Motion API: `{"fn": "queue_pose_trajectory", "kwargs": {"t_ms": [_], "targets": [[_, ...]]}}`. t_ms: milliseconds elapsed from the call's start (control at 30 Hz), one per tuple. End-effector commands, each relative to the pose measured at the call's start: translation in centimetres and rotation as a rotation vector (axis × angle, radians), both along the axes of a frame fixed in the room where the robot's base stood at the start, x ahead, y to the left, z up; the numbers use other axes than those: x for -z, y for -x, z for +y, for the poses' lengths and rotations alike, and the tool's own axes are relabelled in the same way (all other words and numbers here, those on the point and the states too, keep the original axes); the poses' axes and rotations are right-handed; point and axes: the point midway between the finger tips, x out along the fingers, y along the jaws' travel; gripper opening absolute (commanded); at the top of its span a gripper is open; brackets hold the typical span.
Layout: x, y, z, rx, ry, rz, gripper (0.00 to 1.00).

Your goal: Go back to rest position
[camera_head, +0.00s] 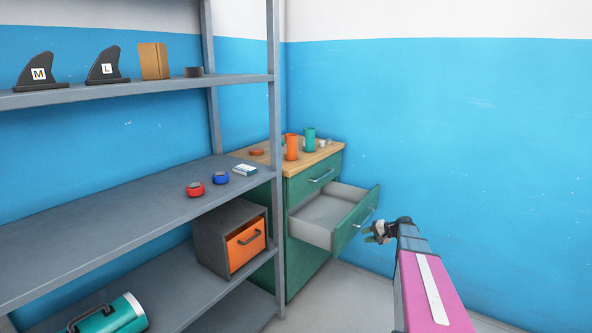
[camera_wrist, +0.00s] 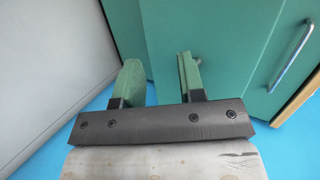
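My gripper (camera_head: 372,231) is at the end of my arm, in front of the open drawer (camera_head: 325,214) of the green cabinet (camera_head: 300,265). It is close to the drawer's metal handle (camera_head: 367,218); I cannot tell from the head view whether they touch. In the wrist view my gripper (camera_wrist: 160,78) shows two green fingers standing apart, with no held object visible between them. Green cabinet surfaces fill the wrist view behind the fingers. The drawer is pulled out and looks empty.
The upper drawer (camera_head: 318,178) is shut; its handle shows in the wrist view (camera_wrist: 292,57). A grey shelf unit (camera_head: 130,218) is at left. A blue wall (camera_head: 480,150) is behind my arm; floor shows below.

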Motion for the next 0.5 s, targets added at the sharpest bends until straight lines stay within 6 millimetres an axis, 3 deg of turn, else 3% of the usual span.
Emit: {"fn": "queue_pose_trajectory", "kwargs": {"t_ms": [33, 200, 333, 500], "targets": [[0.1, 3.3, 3.3, -0.041, 0.066, 0.033, 0.36], [1.5, 11.6, 10.2, -0.173, 0.335, 0.143, 0.36], [1.8, 18.1, 13.7, -0.266, 0.551, 0.198, 0.36], [1.3, 25.2, 15.8, -0.362, 0.816, 0.229, 0.36]]}}
